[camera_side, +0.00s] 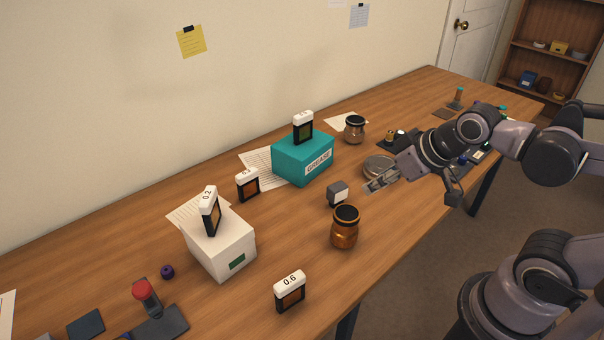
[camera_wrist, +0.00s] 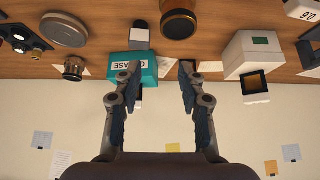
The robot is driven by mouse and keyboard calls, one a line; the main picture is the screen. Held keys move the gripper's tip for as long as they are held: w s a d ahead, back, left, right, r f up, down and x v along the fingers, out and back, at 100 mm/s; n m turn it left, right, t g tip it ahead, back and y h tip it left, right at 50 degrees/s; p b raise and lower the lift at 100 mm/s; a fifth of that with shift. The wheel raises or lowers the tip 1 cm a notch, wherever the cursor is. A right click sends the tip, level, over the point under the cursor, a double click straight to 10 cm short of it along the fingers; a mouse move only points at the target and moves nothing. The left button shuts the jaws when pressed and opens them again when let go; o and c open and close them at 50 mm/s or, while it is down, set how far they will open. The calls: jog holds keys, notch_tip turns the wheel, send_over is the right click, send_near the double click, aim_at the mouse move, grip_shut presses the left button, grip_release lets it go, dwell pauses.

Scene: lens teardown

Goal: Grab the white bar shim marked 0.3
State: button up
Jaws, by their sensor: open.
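Several bar shims with white tops and dark frames stand about. One shim (camera_side: 248,184) stands on the table between the teal box and the white box; its mark looks like 0.3 but is too small to be sure. Another (camera_side: 303,127) stands on the teal box, its mark unclear. The shim on the white box (camera_side: 210,212) reads 0.2, and one at the front (camera_side: 290,292) reads 0.6. My gripper (camera_side: 372,186) is open and empty, above the table to the right of the shims. In the wrist view its fingers (camera_wrist: 161,67) are spread, with the teal box behind the left one.
The teal grease box (camera_side: 303,160) and white box (camera_side: 222,247) stand on the table. A small dark cube (camera_side: 337,194) and an amber jar (camera_side: 344,228) stand near my gripper. A round tin (camera_side: 379,167) and a glass jar (camera_side: 354,130) are farther back. The wall borders the table.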

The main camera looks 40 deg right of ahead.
jog(key=shift+o, duration=0.3)
jog(key=w+a+r+m+g, duration=0.2)
jog(key=w+r+m, duration=0.25)
jog(key=w, duration=0.35)
jog(key=m+g, duration=0.5)
jog(key=m, duration=0.8)
send_over(247, 171)
jog(key=f, duration=1)
jog(key=shift+s+d+f, duration=0.15)
jog(key=shift+d, duration=0.05)
jog(key=shift+a+f, duration=0.1)
jog(key=shift+f, duration=0.5)
notch_tip(247, 171, down, 5)
jog(key=shift+a+f, duration=0.15)
jog(key=shift+f, duration=1.2)
jog(key=shift+a+f, duration=0.1)
jog(key=shift+f, duration=1.25)
grip_shut()
